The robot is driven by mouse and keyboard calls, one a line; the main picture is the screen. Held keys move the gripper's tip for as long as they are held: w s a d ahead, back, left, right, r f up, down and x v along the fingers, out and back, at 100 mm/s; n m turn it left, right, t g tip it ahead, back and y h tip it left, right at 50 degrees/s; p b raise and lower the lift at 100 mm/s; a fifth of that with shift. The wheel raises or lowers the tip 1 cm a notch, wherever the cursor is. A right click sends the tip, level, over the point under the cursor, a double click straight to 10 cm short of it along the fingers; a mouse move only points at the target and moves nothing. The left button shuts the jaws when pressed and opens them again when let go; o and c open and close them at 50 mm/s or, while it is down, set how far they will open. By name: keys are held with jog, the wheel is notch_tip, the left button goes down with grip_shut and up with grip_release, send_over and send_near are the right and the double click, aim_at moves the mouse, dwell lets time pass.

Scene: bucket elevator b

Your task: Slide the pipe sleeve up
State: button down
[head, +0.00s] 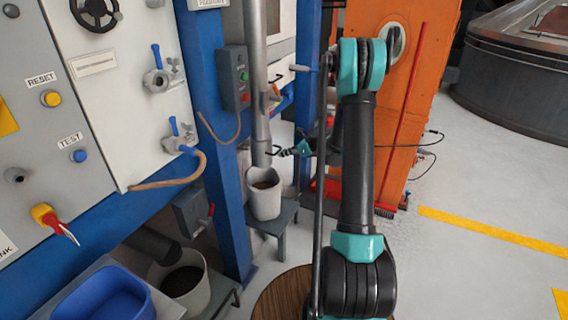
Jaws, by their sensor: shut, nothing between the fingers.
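A grey vertical pipe (256,60) stands left of the middle in the head view. Its lower part, which looks like the pipe sleeve (261,135), ends just above a white bucket (264,196). My gripper (281,152) is small in the view, just right of the sleeve's lower end. It appears shut and empty. Whether its fingers touch the sleeve or a small dark piece beside it cannot be told.
The bucket stands on a grey stool (279,221). A blue post (213,120) with a grey button box (234,78) is left of the pipe. An orange panel (393,120) stands behind my arm. Open floor (480,180) lies to the right.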

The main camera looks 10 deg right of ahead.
notch_tip(320, 180, up, 6)
jog(key=shift+r, duration=0.1)
dwell(0.4)
notch_tip(320, 180, down, 4)
jog(key=d, duration=0.1)
jog(key=v, duration=1)
jog(key=shift+s, duration=0.3)
jog(key=shift+a, duration=0.2)
